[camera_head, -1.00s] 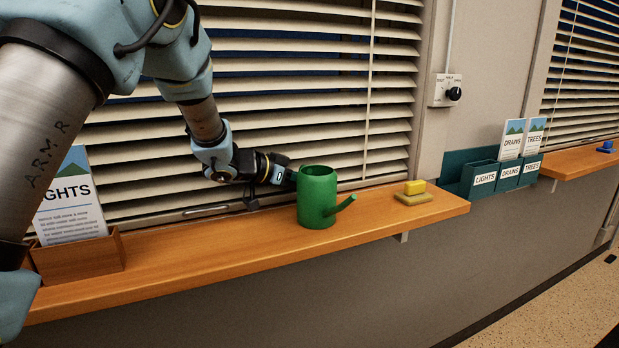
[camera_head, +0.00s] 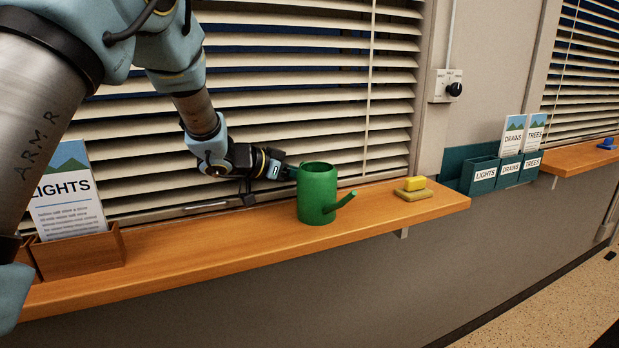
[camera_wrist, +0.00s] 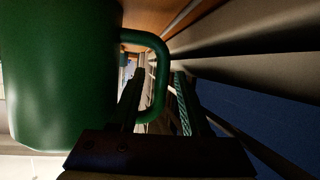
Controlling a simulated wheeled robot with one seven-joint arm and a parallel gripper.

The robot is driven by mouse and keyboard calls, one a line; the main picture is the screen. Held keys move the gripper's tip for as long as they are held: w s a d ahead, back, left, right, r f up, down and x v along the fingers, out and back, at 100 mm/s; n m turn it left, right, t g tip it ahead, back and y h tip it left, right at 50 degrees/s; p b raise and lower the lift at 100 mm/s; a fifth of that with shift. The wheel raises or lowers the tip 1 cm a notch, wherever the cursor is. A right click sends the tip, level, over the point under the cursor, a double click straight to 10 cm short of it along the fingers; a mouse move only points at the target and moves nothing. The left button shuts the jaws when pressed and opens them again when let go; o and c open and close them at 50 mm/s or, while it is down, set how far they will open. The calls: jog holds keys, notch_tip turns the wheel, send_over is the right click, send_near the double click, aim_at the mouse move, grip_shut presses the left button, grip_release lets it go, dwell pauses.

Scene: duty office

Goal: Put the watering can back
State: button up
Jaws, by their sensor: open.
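The green watering can (camera_head: 317,196) stands upright on the wooden sill (camera_head: 250,245), its spout pointing right towards the front. My gripper (camera_head: 286,173) is at its left, rear side, at handle height. In the wrist view, the can's body (camera_wrist: 55,75) fills the left side. Its looped handle (camera_wrist: 161,65) reaches into the gap between the two fingers of my gripper (camera_wrist: 160,98). The fingers are apart, one on each side of the handle, and not closed on it. Whether either finger touches the handle I cannot tell.
Blinds (camera_head: 290,100) hang close behind the sill. A yellow block on a tan base (camera_head: 414,189) sits right of the can. A wooden leaflet box (camera_head: 80,252) stands at the left. Teal leaflet boxes (camera_head: 482,177) are beyond the sill's right end.

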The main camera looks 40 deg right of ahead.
jog(key=b+v, duration=0.1)
jog(key=v, duration=1)
jog(key=shift+b, duration=0.35)
jog(key=shift+r, duration=0.15)
